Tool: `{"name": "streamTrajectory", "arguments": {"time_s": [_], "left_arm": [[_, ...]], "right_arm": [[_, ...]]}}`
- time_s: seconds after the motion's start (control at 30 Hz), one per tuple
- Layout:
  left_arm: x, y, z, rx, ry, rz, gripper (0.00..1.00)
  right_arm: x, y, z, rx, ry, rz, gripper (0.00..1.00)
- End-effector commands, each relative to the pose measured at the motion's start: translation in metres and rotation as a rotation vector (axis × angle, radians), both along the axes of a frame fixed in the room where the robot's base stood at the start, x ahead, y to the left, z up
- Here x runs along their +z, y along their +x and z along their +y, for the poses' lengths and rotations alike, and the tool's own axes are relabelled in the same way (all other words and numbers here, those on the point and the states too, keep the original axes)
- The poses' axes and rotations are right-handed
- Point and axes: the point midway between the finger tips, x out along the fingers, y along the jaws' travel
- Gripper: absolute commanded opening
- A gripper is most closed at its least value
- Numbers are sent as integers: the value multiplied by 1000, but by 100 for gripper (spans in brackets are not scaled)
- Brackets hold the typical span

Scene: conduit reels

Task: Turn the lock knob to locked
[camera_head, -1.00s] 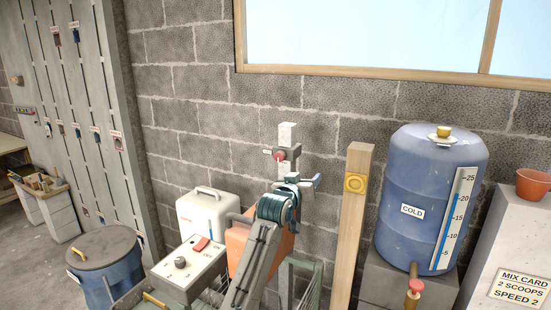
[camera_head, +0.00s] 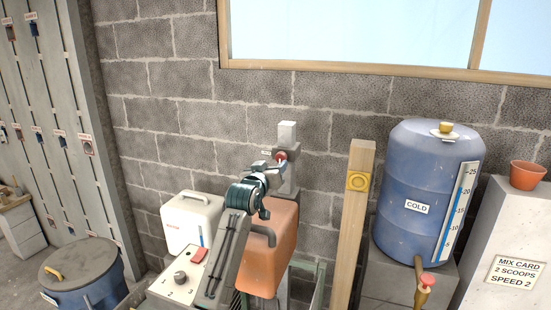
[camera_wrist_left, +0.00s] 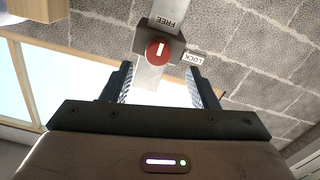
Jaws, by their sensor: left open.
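The lock knob (camera_head: 281,157) is a small red disc on a dark grey block fixed to a pale upright post. In the left wrist view the knob (camera_wrist_left: 158,50) shows a white mark. That mark lies roughly in line with the post, on the side of the upside-down FREE label (camera_wrist_left: 173,22). The LOCK label (camera_wrist_left: 193,57) is to the knob's right in that view. My left gripper (camera_wrist_left: 160,66) is open and empty, its fingers either side of the knob's line and apparently short of it. In the head view my left gripper (camera_head: 270,168) partly covers the knob's lower left.
The block wall (camera_head: 190,100) is close behind.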

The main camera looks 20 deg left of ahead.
Motion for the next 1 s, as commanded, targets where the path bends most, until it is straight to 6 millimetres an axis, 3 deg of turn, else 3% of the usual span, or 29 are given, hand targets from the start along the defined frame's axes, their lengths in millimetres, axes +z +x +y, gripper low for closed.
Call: {"name": "streamTrajectory", "arguments": {"time_s": [0.4,0.87,1.0], "left_arm": [[3,53,-2,0,-1,2,54],[0,63,-2,0,-1,0,54],[0,63,-2,0,-1,0,28]], "right_arm": [[32,0,-3,1,-3,1,41],[34,0,3,-1,3,1,41],[34,-1,4,-2,4,1,41]]}}
